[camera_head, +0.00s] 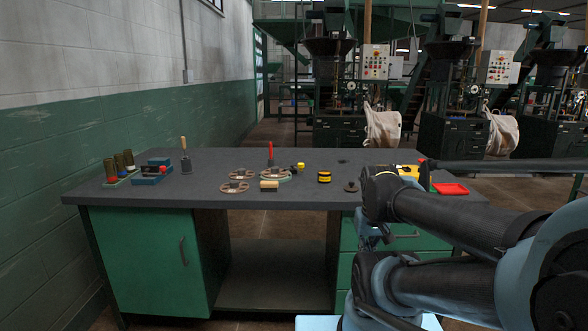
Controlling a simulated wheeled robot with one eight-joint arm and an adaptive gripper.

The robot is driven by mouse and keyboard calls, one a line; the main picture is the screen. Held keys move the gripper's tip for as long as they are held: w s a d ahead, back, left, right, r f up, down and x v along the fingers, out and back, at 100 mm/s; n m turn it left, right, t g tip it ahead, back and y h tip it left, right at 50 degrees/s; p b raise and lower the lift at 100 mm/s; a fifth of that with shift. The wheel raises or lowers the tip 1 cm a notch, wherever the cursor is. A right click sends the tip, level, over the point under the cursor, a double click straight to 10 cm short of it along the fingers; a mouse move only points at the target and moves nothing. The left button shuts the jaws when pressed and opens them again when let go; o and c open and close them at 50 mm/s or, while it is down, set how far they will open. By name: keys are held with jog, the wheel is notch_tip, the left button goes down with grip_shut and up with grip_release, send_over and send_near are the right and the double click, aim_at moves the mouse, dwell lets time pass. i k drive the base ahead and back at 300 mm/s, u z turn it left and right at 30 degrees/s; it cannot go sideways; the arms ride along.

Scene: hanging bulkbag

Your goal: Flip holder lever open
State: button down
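A red upright handle (270,151) stands at a round slotted disc (276,175) on the grey workbench (220,205). It looks like a lever, but at this size I cannot tell whether it is the holder lever or how it is set. White bulk bags (383,128) hang at the machines behind the bench, and no lever can be made out on them. I cannot make out my gripper, and no fingers show.
A wall bounds the left; machines stand behind.

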aim_at(300, 165)
jog(key=k, duration=0.45)
jog(key=u, duration=1.85)
jog(key=i, duration=0.95)
jog(key=z, duration=1.85)
